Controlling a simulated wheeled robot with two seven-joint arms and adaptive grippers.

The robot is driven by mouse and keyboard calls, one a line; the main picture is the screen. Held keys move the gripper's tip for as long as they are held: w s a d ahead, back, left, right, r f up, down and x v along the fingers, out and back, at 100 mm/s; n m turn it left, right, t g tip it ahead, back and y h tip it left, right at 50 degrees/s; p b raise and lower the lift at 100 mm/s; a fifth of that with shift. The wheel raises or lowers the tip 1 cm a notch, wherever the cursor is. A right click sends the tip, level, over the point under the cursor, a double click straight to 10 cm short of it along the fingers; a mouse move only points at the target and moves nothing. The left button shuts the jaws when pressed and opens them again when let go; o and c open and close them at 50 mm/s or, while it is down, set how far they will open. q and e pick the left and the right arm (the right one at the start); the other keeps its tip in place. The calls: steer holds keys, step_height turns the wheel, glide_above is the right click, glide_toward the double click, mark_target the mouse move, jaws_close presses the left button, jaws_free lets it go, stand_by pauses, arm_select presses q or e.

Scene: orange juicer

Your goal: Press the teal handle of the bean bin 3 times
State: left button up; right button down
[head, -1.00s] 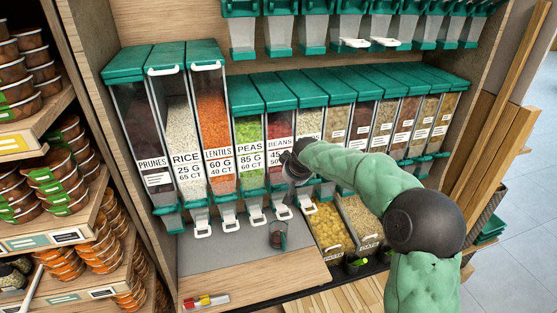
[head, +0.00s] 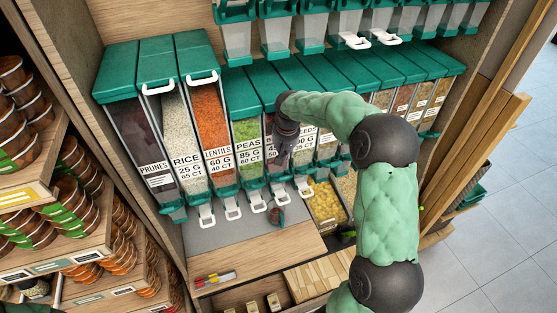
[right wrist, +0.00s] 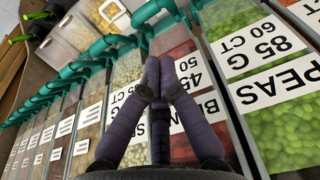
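The bean bin (right wrist: 176,46) shows red contents and an upside-down BEANS label in the right wrist view. In the head view my right arm covers most of it. Its teal handle (head: 277,181) is at the bottom front, above a white lever (head: 281,194). My right gripper (head: 282,160) points down in front of the bin, above the handle. In the right wrist view its dark fingers (right wrist: 159,72) are together, with nothing seen between them. They overlap the bin front there; I cannot tell whether they touch it. My left gripper is not in view.
The peas bin (head: 247,135) stands left of the bean bin, and several more bins stand on both sides. A small cup (head: 276,215) stands on the grey counter (head: 235,232) below. An open yellow bin (head: 325,203) is to the right. Dispensers hang above.

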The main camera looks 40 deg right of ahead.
stand_by(0.4)
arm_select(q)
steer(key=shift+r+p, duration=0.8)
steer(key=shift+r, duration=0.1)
arm_select(e)
glide_above(281, 169)
steer(key=s+a, duration=0.3)
steer(key=s, duration=0.1)
step_height(281, 169, down, 10)
steer(key=shift+w+r, duration=0.1)
